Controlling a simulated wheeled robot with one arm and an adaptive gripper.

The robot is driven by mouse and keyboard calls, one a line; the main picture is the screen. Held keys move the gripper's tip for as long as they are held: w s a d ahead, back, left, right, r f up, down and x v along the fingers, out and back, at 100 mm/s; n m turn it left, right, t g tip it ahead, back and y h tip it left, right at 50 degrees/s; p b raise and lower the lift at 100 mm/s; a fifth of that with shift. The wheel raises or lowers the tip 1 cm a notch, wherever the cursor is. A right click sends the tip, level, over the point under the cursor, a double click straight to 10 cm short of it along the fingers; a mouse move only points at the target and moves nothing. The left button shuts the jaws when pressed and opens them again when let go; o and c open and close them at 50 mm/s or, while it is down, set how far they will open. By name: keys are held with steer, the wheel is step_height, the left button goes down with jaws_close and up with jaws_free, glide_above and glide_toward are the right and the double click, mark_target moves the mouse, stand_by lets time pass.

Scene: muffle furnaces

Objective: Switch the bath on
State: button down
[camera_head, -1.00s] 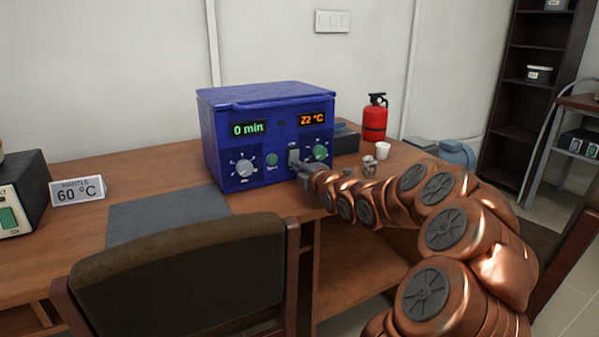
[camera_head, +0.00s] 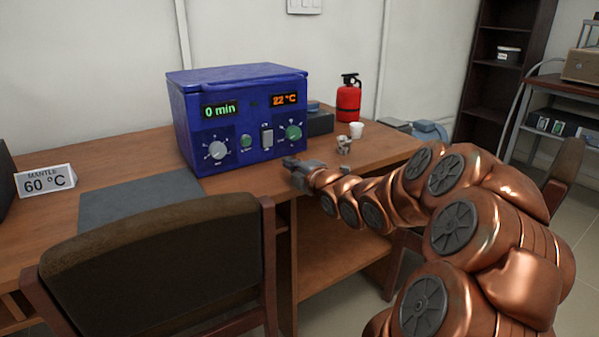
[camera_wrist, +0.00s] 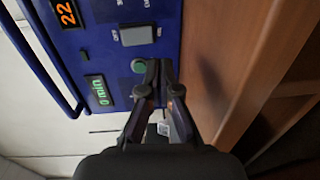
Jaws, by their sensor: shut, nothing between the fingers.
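The blue bath (camera_head: 240,118) stands on the wooden desk. Its displays read 0 min in green and 22 °C in orange. On its front are a grey dial, a green button (camera_head: 246,141), a grey rocker switch (camera_head: 267,138) and a green dial (camera_head: 293,132). In the wrist view the bath front is turned sideways, with the switch (camera_wrist: 137,36) lettered at both ends and the green button (camera_wrist: 138,66) near my fingertips. My gripper (camera_head: 290,163) is shut and empty, in front of the bath and below the switch; it also shows in the wrist view (camera_wrist: 159,68).
A sign reading MANTLE 60 °C (camera_head: 45,181) and a grey mat (camera_head: 140,199) lie to the left. A red extinguisher (camera_head: 348,99), a white cup (camera_head: 356,130) and a small metal item (camera_head: 343,145) are to the right. A chair (camera_head: 150,265) stands in front of the desk.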

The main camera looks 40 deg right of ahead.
steer(key=s, duration=0.4)
steer(key=shift+a+f, duration=0.2)
steer(key=shift+f, duration=0.1)
stand_by(0.5)
